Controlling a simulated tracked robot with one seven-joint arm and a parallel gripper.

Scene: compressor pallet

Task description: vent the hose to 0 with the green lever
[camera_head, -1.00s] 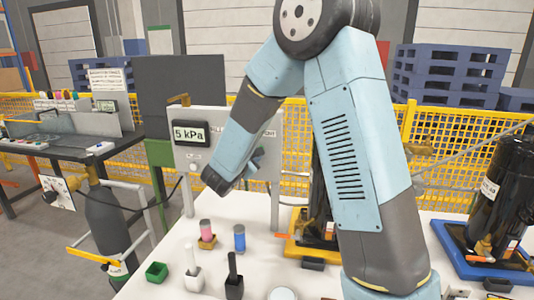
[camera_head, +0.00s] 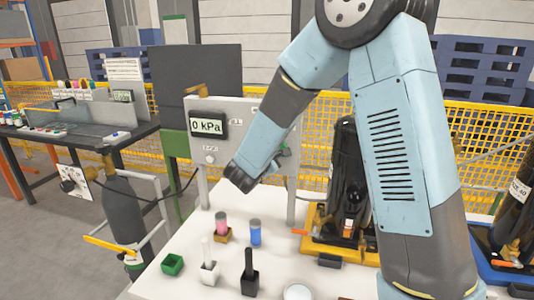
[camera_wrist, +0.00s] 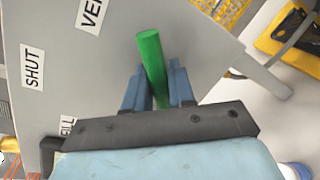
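The grey panel (camera_head: 203,178) carries a display (camera_head: 207,126) that reads 0 kPa. The green lever (camera_wrist: 150,52) shows in the wrist view as a green rod sticking out beyond my fingertips. My gripper (camera_wrist: 160,75) has its two blue fingers on either side of the lever, close against it, and looks shut on it. The panel labels SHUT (camera_wrist: 32,67) and a partly cut-off VE... (camera_wrist: 90,14) show; the lever's top end is towards the VE... label. In the head view my gripper (camera_head: 283,154) is at the panel's front, and my arm hides the lever.
A black compressor on a yellow base (camera_head: 325,243) stands right of the panel. A gas bottle (camera_head: 123,212) stands left of the table.

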